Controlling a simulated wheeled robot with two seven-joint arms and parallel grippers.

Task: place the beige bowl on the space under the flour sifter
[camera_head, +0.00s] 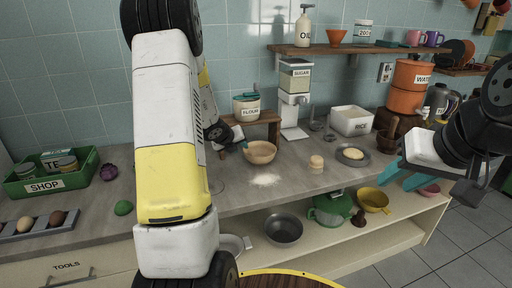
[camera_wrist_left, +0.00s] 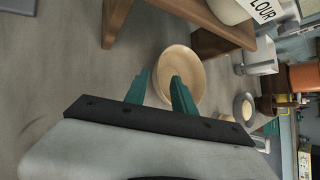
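The beige bowl (camera_head: 260,152) stands upright on the counter, just in front of a small wooden stand (camera_head: 272,120). It also shows in the left wrist view (camera_wrist_left: 190,65). The white flour container (camera_head: 247,107), labelled FLOUR, sits on top of the stand. The space under the stand is partly hidden by the bowl and my left arm. My left gripper (camera_wrist_left: 160,75) is open, its teal fingers apart at the bowl's near rim; I cannot tell whether they touch it. In the head view my arm hides most of it. My right gripper (camera_head: 401,178) is open and empty at the right.
The sugar dispenser (camera_head: 294,95) stands right of the stand.

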